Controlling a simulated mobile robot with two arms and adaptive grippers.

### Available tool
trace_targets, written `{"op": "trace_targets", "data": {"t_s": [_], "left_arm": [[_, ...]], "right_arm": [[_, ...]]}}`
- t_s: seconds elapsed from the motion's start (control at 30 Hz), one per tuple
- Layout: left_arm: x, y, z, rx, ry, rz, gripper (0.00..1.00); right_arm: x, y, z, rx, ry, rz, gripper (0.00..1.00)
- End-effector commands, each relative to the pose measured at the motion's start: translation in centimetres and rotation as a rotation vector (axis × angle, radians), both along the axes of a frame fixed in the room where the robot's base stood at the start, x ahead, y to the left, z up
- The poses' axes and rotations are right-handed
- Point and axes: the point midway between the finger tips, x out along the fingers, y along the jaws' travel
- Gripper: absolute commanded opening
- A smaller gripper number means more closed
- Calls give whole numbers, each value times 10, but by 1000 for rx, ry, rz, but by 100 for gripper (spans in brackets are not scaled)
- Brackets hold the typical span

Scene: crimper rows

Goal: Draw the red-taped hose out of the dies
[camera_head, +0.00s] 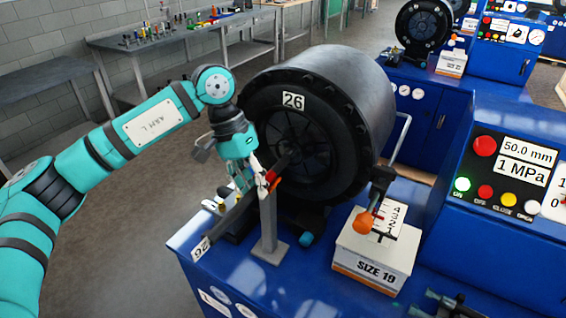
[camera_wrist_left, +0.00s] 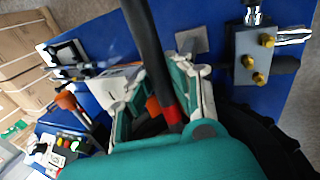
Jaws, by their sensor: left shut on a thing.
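The black hose with a red tape band shows in the head view (camera_head: 272,177) and in the left wrist view (camera_wrist_left: 147,45). It runs slantwise between the dark die opening (camera_head: 299,152) of the crimper (camera_head: 345,85) marked 26 and the front left. My left gripper (camera_head: 258,183) is shut around the hose, close to the red band, just outside the crimper face. In the left wrist view its fingers (camera_wrist_left: 165,98) lie on both sides of the hose. The hose end inside the dies is hidden. Teal and black parts at the bottom edge may be my right gripper (camera_head: 450,302).
A grey support post (camera_head: 268,225) stands under the hose on the blue bench (camera_head: 325,275). A control panel (camera_head: 505,175) is at the right. Open floor lies behind my left arm.

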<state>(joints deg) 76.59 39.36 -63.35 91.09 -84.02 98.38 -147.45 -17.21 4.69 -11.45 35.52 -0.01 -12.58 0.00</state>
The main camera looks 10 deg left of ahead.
Motion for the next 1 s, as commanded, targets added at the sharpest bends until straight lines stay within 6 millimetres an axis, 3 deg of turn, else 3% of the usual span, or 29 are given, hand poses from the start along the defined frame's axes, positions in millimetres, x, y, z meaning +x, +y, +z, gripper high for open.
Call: {"op": "trace_targets", "data": {"t_s": [0.67,1.0], "left_arm": [[0,0,11,-2,-3,0,0],[-17,6,10,-3,-3,0,0]], "right_arm": [[1,3,-3,4,0,-1,0],[1,3,-14,4,0,-1,0]]}}
